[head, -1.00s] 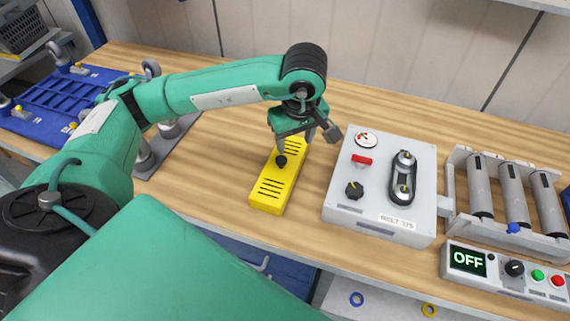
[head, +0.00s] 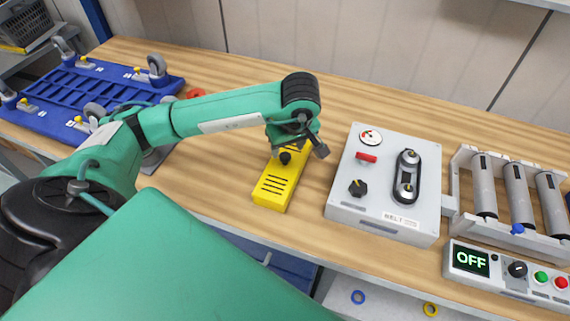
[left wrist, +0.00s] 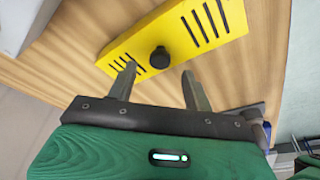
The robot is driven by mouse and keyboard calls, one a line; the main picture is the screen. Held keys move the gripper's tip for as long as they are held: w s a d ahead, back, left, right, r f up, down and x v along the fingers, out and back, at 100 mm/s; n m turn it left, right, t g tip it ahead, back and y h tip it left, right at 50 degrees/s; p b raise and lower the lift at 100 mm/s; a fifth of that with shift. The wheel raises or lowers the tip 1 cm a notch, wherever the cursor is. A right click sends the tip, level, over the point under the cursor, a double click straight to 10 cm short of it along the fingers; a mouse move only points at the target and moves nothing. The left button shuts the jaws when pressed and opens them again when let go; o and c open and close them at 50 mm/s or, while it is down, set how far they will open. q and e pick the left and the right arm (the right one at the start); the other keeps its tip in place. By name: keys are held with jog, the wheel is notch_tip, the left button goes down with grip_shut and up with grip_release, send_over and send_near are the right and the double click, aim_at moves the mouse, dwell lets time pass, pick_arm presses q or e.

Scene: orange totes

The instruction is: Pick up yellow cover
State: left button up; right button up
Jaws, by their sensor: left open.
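The yellow cover (head: 272,192) lies on the wooden table, a long slotted plate with a black knob (head: 285,158) near its middle. In the left wrist view the cover (left wrist: 196,32) crosses the upper part and its knob (left wrist: 159,57) lies just beyond the gap between my fingertips. My left gripper (left wrist: 157,72) is open and empty, with a finger on either side of the knob's line. In the head view my left gripper (head: 292,147) is over the far part of the cover and hides some of it; its fingertips are hard to make out. My right gripper is not in view.
A grey box (head: 383,214) with a red switch, black knob and belt stands right of the cover. Rollers (head: 515,190) and a panel reading OFF (head: 505,268) are farther right. A blue rack (head: 60,95) is at the left. Bare table (head: 225,185) lies left of the cover.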

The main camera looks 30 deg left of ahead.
pick_arm(q)
jog(key=shift+a+f+p, duration=0.1)
jog(key=shift+f+p, duration=0.35)
jog(key=shift+f, duration=0.2)
jog(key=p+x, duration=0.1)
jog(key=x, duration=0.2)
jog(key=shift+w+f, duration=0.1)
jog(key=shift+f, duration=0.35)
grip_shut()
jog(key=shift+a+r, duration=0.1)
jog(key=shift+r, duration=0.05)
notch_tip(320, 180, up, 9)
jog(key=shift+w+b, duration=0.1)
jog(key=shift+b, duration=0.9)
notch_tip(320, 180, up, 11)
send_over(286, 156)
jog(key=shift+p, duration=0.45)
